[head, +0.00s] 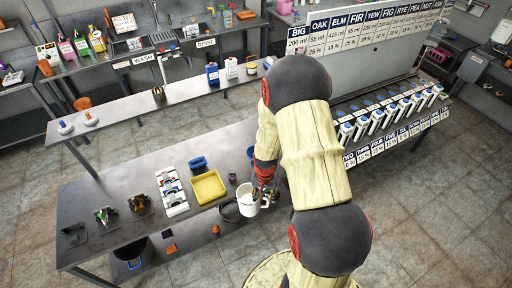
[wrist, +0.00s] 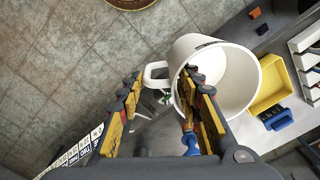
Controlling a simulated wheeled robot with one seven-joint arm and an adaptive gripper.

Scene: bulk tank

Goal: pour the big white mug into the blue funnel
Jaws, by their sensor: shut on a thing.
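The big white mug (head: 247,204) is at my gripper (head: 264,192), near the front edge of the bench. In the wrist view the mug (wrist: 232,80) shows its wide mouth and pale inside; I see no contents. Its handle lies between the fingers of my gripper (wrist: 162,78), which is shut on it. A blue rounded thing (wrist: 190,144) shows beyond the right finger, partly hidden. In the head view a bit of blue (head: 250,153) shows beside my arm; I cannot tell whether either is the funnel.
A yellow tray (head: 208,187) and a small blue block-like holder (head: 198,162) lie left of the mug. A dark round dish (head: 230,211) is beside it. A white rack (head: 173,190) stands further left. A row of white dispensers (head: 385,115) stands at the right.

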